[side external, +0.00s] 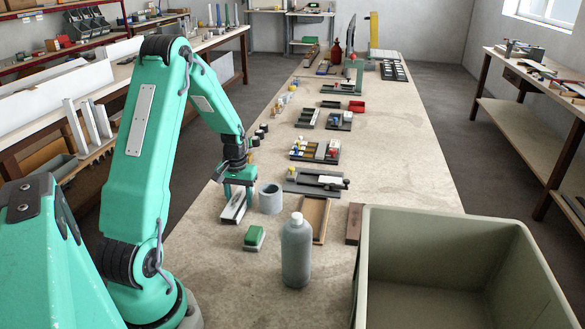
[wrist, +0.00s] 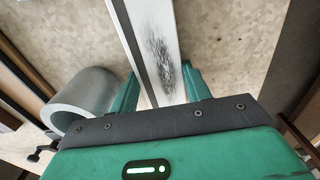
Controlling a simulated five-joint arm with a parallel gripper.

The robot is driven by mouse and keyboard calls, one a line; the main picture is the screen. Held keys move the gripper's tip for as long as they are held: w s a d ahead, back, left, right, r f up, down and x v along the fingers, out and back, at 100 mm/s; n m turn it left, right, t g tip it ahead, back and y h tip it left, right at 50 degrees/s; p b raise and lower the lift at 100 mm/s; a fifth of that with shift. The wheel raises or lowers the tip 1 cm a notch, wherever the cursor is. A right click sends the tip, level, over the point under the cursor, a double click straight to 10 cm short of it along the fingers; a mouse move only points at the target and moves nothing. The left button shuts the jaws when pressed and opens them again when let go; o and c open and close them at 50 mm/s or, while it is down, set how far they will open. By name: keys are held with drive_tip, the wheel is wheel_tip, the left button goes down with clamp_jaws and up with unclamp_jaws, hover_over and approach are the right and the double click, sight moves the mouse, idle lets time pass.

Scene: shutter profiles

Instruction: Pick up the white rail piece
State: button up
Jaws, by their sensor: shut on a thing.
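The white rail piece (side external: 234,209) is a short, pale profile at the left side of the long worktable, left of a grey round pot. In the wrist view the white rail piece (wrist: 158,40) runs up and out of the top edge, with a dark speckled scuff on its face. My gripper (side external: 238,193) reaches down over it from above. In the wrist view my gripper (wrist: 161,90) has one green finger on each side of the rail and is shut on it. I cannot tell whether the rail touches the table. Its near end is hidden by my gripper.
The grey pot (side external: 270,199) stands close to the right of the rail. Several trays of parts fill the table's middle beyond.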

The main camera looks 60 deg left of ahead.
wheel_tip(320, 180, up, 10)
drive_tip(key=shift+f, duration=0.15)
idle(0.4)
drive_tip(key=shift+w, duration=0.1)
idle(0.4)
drive_tip(key=w+d+r+m, duration=0.3)
drive_tip(key=w+d+r, duration=0.15)
drive_tip(key=d, duration=0.55)
drive_tip(key=w+d+r+m, duration=0.3)
drive_tip(key=w+d+r, duration=0.15)
drive_tip(key=d, duration=0.45)
drive_tip(key=w+d+r+m, duration=0.3)
drive_tip(key=w+d+r, duration=0.15)
drive_tip(key=d, duration=0.55)
drive_tip(key=n, duration=0.9)
hover_over(239, 199)
wheel_tip(239, 199, down, 14)
drive_tip(key=shift+r, duration=0.2)
drive_tip(key=shift+f, duration=2.5)
